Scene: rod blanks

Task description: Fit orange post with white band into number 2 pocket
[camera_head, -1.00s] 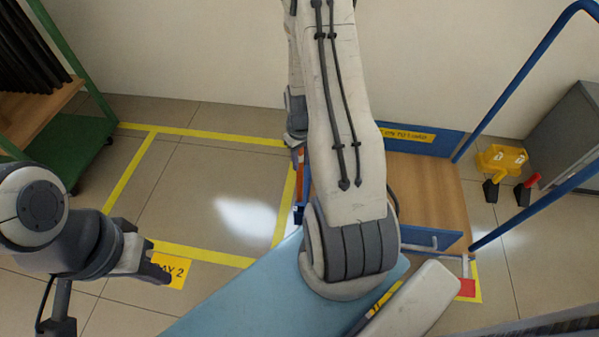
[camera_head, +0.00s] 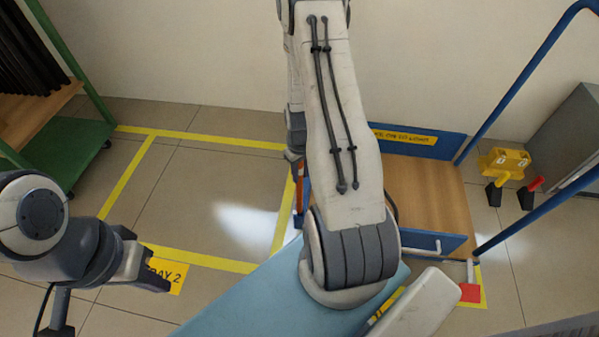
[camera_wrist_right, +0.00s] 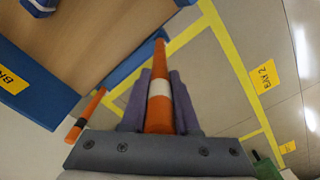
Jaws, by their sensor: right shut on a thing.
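The orange post with a white band (camera_wrist_right: 159,118) is between the fingers of my right gripper (camera_wrist_right: 160,100) in the right wrist view. The gripper is shut on it, and the post's narrow end points away from the camera. In the head view my right arm covers most of that gripper; a thin orange strip (camera_head: 299,188) shows beside the arm, and I cannot tell which thing it is. My left gripper (camera_head: 152,272) is empty and appears open above the floor at left. I cannot make out a number 2 pocket in either view.
A blue-framed cart with a wooden deck (camera_head: 425,195) stands at right. Another orange rod with a dark band (camera_wrist_right: 88,112) is by its edge. A light blue surface (camera_head: 250,300) lies below my right arm. A green rack (camera_head: 65,150) stands left. The yellow-taped floor (camera_head: 200,190) is clear.

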